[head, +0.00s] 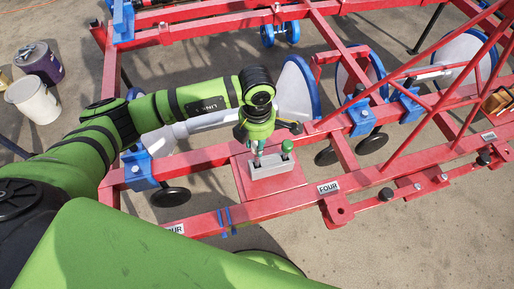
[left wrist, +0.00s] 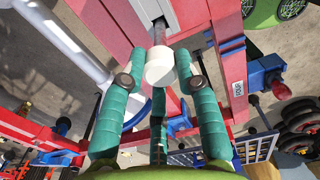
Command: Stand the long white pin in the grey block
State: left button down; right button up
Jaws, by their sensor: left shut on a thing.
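The grey block (head: 271,166) sits on a red plate of the frame in the head view. Its slotted top also shows at the top of the left wrist view (left wrist: 181,14). My left gripper (head: 257,158) is over the block's left part, pointing down. In the left wrist view its teal fingers (left wrist: 171,85) are shut around the white pin (left wrist: 160,67). The pin's round white end faces the camera, and its shaft points towards a dark opening in the block. Whether its far end is inside or just above is unclear. My right gripper is out of view.
A green-topped upright piece (head: 287,147) shows at the block's right end. Red beams with blue clamps (head: 138,167) surround the block, and white discs with blue rims (head: 297,88) stand behind it. A white bucket (head: 32,101) is at the far left.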

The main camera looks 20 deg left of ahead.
pick_arm(q)
notch_tip(320, 180, down, 3)
jog(key=shift+f, duration=0.15)
jog(key=shift+f, duration=0.25)
jog(key=c, duration=0.9)
grip_release()
jog(key=shift+r, duration=0.1)
